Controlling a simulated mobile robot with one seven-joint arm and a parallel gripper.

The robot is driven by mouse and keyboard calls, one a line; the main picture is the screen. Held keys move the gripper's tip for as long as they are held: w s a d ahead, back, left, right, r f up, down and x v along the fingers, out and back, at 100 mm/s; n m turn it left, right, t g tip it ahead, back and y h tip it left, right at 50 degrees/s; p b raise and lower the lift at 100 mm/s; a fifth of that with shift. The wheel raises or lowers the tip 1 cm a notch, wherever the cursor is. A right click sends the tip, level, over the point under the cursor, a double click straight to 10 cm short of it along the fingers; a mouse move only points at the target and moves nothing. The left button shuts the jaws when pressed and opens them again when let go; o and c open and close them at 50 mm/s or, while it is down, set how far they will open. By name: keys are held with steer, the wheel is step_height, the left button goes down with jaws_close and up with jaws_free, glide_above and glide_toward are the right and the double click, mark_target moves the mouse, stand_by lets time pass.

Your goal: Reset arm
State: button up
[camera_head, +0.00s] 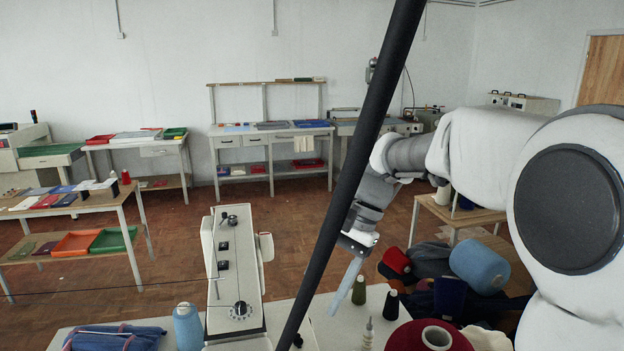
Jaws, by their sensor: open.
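My gripper (341,296) hangs from my arm just right of the image centre, pointing down and a little left. Its pale blue-grey fingers are open, and nothing shows between them. It is above or beside the white worktable (325,327); the height gap cannot be told. A dark slanted pole crosses the view in front and hides part of the area left of my gripper.
A white machine (234,265) stands left of my gripper. A yarn pile (480,268) lies right.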

steer(key=s+d+n+t+h, duration=0.4)
steer(key=s+d+n+t, duration=0.2)
steer(key=s+d, duration=0.6)
steer(key=s+t, duration=0.2)
steer(key=s, duration=0.2)
steer(key=shift+d+f+h, duration=0.15)
steer(key=shift+f+h, duration=0.1)
steer(key=shift+h, duration=0.15)
steer(key=shift+c, duration=0.6)
